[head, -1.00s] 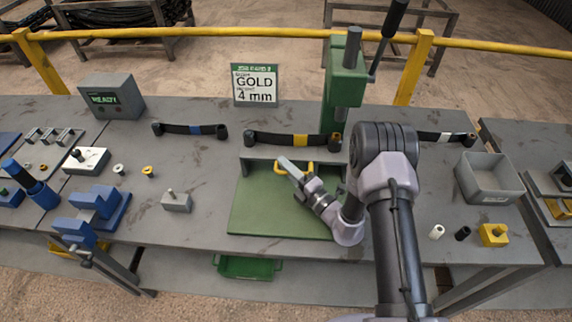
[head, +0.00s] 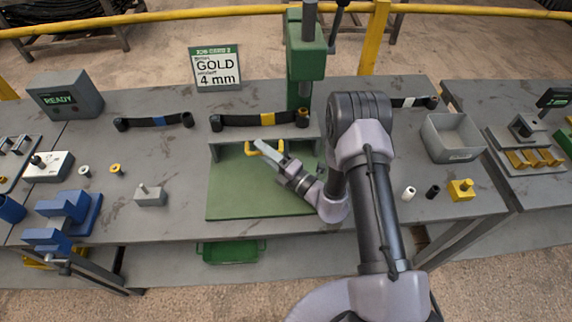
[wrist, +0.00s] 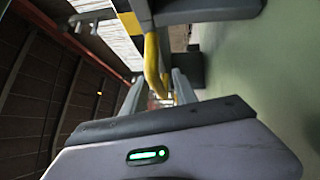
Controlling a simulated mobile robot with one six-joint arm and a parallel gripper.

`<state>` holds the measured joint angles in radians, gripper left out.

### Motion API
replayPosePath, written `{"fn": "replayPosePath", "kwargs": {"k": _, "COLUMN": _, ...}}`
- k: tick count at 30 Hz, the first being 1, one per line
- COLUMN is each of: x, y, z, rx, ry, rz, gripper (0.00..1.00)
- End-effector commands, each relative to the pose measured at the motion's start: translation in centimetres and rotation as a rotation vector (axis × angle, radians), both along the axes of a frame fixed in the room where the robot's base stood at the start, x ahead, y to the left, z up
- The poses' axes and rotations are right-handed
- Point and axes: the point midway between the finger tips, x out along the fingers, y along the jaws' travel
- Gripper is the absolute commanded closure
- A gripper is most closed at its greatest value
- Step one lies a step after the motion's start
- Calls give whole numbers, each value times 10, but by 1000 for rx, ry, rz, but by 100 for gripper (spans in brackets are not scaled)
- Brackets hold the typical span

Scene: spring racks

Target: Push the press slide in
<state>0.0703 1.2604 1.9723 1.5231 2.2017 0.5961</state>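The press slide (head: 225,146) is a grey crossbar at the back of the green press bed (head: 235,196), with a yellow handle (head: 250,150) on its front. My gripper (head: 266,147) is at this handle, its fingers pointing toward the back left. In the wrist view the yellow handle (wrist: 152,62) reaches down toward the gap between my two grey fingers (wrist: 158,92). The fingers stand apart; I cannot tell whether they touch the handle. Behind the slide lies a black leaf spring with a gold band (head: 267,118), its right end under the green press (head: 306,60).
A sign (head: 216,68) reads GOLD 4 mm. A grey bin (head: 452,139) and small white, black and yellow parts lie right of my arm. A blue clamp (head: 68,215) and small grey block (head: 150,196) stand left. A yellow rail (head: 160,17) runs behind the bench.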

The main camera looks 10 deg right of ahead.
Motion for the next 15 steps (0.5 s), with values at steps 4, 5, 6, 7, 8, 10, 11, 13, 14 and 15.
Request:
{"fn": "replayPosePath", "kwargs": {"k": 4, "x": -27, "y": -28, "z": -5, "rx": 1, "ry": 4, "rz": -6, "gripper": 66}}
{"fn": "replayPosePath", "kwargs": {"k": 5, "x": -33, "y": -34, "z": -6, "rx": 1, "ry": 4, "rz": -7, "gripper": 66}}
{"fn": "replayPosePath", "kwargs": {"k": 6, "x": -41, "y": -41, "z": -7, "rx": 1, "ry": 3, "rz": -6, "gripper": 66}}
{"fn": "replayPosePath", "kwargs": {"k": 7, "x": -46, "y": -47, "z": -7, "rx": 3, "ry": 3, "rz": -7, "gripper": 66}}
{"fn": "replayPosePath", "kwargs": {"k": 8, "x": -52, "y": -52, "z": -9, "rx": 1, "ry": 3, "rz": -6, "gripper": 66}}
{"fn": "replayPosePath", "kwargs": {"k": 10, "x": -65, "y": -64, "z": -10, "rx": 3, "ry": 1, "rz": -7, "gripper": 66}}
{"fn": "replayPosePath", "kwargs": {"k": 11, "x": -69, "y": -69, "z": -11, "rx": 1, "ry": 0, "rz": -6, "gripper": 66}}
{"fn": "replayPosePath", "kwargs": {"k": 13, "x": -80, "y": -79, "z": -13, "rx": 2, "ry": 1, "rz": -6, "gripper": 66}}
{"fn": "replayPosePath", "kwargs": {"k": 14, "x": -84, "y": -82, "z": -14, "rx": 2, "ry": -1, "rz": -6, "gripper": 66}}
{"fn": "replayPosePath", "kwargs": {"k": 15, "x": -88, "y": -87, "z": -15, "rx": 1, "ry": -1, "rz": -6, "gripper": 66}}
